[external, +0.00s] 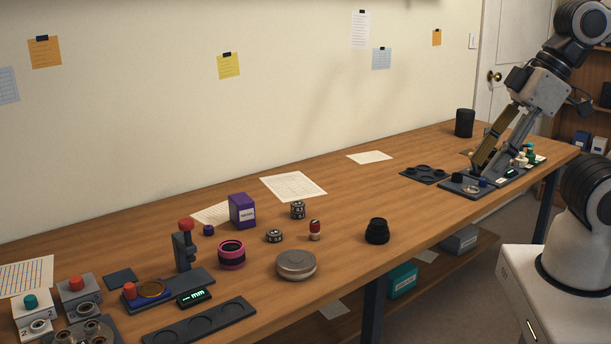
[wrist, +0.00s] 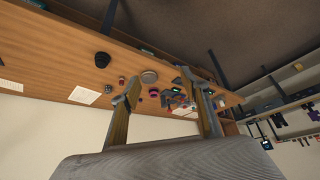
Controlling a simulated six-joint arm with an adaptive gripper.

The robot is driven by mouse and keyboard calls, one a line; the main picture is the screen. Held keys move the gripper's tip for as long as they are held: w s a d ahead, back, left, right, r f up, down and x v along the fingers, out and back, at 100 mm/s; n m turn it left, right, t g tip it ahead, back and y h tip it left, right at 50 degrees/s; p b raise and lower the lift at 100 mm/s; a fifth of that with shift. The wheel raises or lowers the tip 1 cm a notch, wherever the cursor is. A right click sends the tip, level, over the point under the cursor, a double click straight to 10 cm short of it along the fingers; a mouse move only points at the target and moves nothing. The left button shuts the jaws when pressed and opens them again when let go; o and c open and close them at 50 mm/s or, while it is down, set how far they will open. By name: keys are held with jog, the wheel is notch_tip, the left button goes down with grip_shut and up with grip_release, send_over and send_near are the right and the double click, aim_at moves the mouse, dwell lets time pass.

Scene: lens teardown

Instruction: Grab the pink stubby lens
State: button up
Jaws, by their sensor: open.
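The pink stubby lens (external: 232,254), a short black cylinder with bright pink bands, stands on the wooden bench in the left half of the external view. It also shows small and distant in the wrist view (wrist: 154,92), framed between my fingers. My gripper (external: 483,168) is open at the far right end of the bench, well away from the lens. Its two fingers are spread wide in the wrist view (wrist: 160,83), with nothing visibly held. Some of the bench items beside the fingers are hidden behind them in the external view.
A grey round disc (external: 296,265), a red-and-white piece (external: 315,230) and a purple box (external: 242,210) surround the lens. A red-topped stand (external: 186,245) is at its left. A black lens (external: 377,231) stands to the right. Bare bench separates this group from my gripper.

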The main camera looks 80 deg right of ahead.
jog(key=shift+o, duration=0.7)
jog(key=w+a+f+m+t+y, duration=0.1)
jog(key=w+a+m+t, duration=0.15)
jog(key=w, duration=1.45)
jog(key=w+a+m+t, duration=0.15)
jog(key=w+a, duration=0.25)
jog(key=w, duration=1.3)
jog(key=m+t+h, duration=0.1)
jog(key=m+h, duration=0.2)
jog(key=h, duration=0.3)
send_near(239, 252)
jog(key=w+a+r, duration=0.4)
jog(key=w+r, duration=0.1)
jog(key=w, duration=0.1)
jog(key=d+f+h, duration=0.1)
jog(key=f, duration=0.1)
jog(key=s+d+f+m+h, duration=0.1)
jog(key=f, duration=0.2)
jog(key=d+f+h, duration=0.1)
jog(key=d+f, duration=0.1)
jog(key=shift+s+f+m+h, duration=0.15)
jog(key=shift+f+m+h, duration=0.15)
jog(key=shift+h, duration=0.1)
jog(key=shift+s+d+f+g, duration=0.2)
jog(key=shift+f+g, duration=0.1)
jog(key=shift+f, duration=0.05)
